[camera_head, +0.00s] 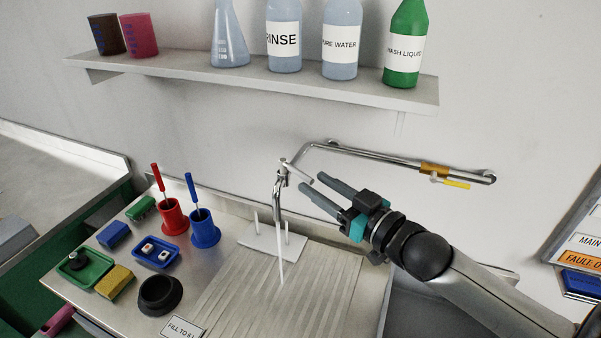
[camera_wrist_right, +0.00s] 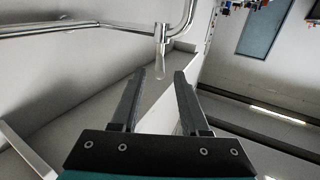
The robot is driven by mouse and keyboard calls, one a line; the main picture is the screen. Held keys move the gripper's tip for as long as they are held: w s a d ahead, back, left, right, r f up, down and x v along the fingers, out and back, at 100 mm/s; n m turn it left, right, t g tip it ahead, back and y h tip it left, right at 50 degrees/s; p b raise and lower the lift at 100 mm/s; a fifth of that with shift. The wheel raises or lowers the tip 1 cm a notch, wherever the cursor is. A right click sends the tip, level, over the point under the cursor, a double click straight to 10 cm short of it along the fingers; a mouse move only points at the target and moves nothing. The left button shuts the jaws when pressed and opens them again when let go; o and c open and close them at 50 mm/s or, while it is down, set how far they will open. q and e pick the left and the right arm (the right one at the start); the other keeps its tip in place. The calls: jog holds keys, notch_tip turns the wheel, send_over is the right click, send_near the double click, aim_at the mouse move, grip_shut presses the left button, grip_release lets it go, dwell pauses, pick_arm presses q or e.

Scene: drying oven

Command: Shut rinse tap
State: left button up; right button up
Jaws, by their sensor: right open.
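The rinse tap is a chrome pipe (camera_head: 375,153) along the back wall, ending in a downturned spout (camera_head: 277,200). A pale stream of water (camera_head: 281,255) falls from the spout to the ribbed draining surface. A short grey lever-like piece (camera_head: 297,172) sits at the top of the spout. My right gripper (camera_head: 311,184) is open and empty, its fingertips just right of that piece. In the right wrist view the open fingers (camera_wrist_right: 160,76) point toward the spout (camera_wrist_right: 161,35), which appears beyond the tips; contact cannot be told. My left gripper is not in view.
An orange collar (camera_head: 433,169) with a yellow lever (camera_head: 457,184) is on the pipe's right end. A shelf (camera_head: 250,82) with bottles hangs above. A white pegged plate (camera_head: 262,243) lies behind the stream. Red (camera_head: 173,216) and blue cups (camera_head: 204,230) stand left.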

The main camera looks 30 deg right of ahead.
aim_at(289, 167)
jog(key=shift+x, duration=2.75)
jog(key=shift+c, duration=0.3)
grip_shut()
